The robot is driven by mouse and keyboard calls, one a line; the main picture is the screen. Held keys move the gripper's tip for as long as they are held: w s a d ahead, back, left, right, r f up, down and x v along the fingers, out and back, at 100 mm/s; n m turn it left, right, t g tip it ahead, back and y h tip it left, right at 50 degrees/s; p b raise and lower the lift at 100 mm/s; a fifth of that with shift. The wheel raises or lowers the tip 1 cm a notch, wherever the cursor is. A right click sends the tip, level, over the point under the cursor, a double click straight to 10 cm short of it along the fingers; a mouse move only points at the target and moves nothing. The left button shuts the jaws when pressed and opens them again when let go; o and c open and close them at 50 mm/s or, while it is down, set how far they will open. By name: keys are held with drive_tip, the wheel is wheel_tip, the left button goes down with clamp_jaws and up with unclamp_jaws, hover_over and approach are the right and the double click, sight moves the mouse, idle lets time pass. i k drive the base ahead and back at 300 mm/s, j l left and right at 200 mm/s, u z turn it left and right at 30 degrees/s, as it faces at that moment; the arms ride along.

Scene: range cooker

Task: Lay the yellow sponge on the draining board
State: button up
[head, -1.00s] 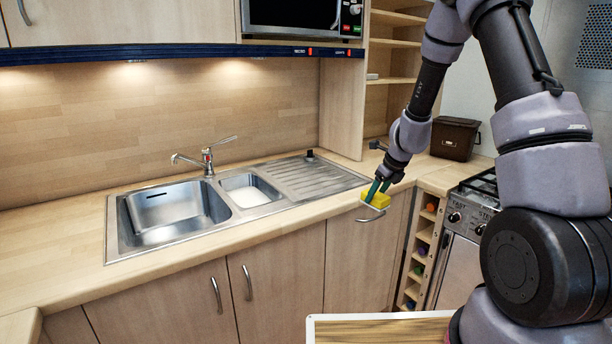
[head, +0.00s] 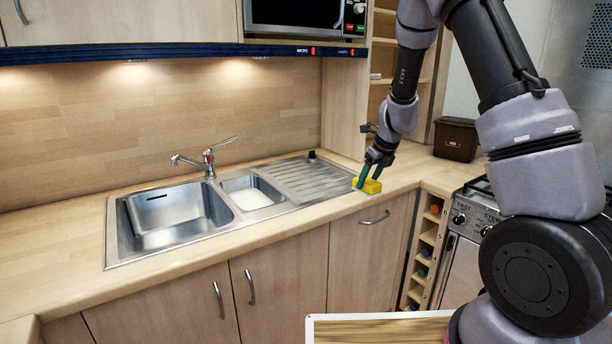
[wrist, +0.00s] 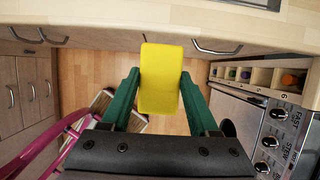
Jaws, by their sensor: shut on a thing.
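The yellow sponge (head: 372,187) is held between the green fingers of my gripper (head: 369,174), near the counter's front edge. It also shows in the wrist view (wrist: 160,78), with a finger of my gripper (wrist: 160,88) on each side and the floor and cabinet fronts behind it. The ridged metal draining board (head: 305,180) is to the left of the sponge in the head view, at the right end of the sink unit. It looks bare apart from a small dark knob at its back edge.
The sink basin (head: 170,212) and tap (head: 208,160) are further left. A brown box (head: 456,138) stands on the counter at the right, beside the cooker (head: 470,215). A tall wooden panel (head: 345,108) rises behind the draining board's right end. Pink bars (wrist: 62,140) show in the wrist view.

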sight(315, 189)
drive_tip(key=i+j, duration=0.75)
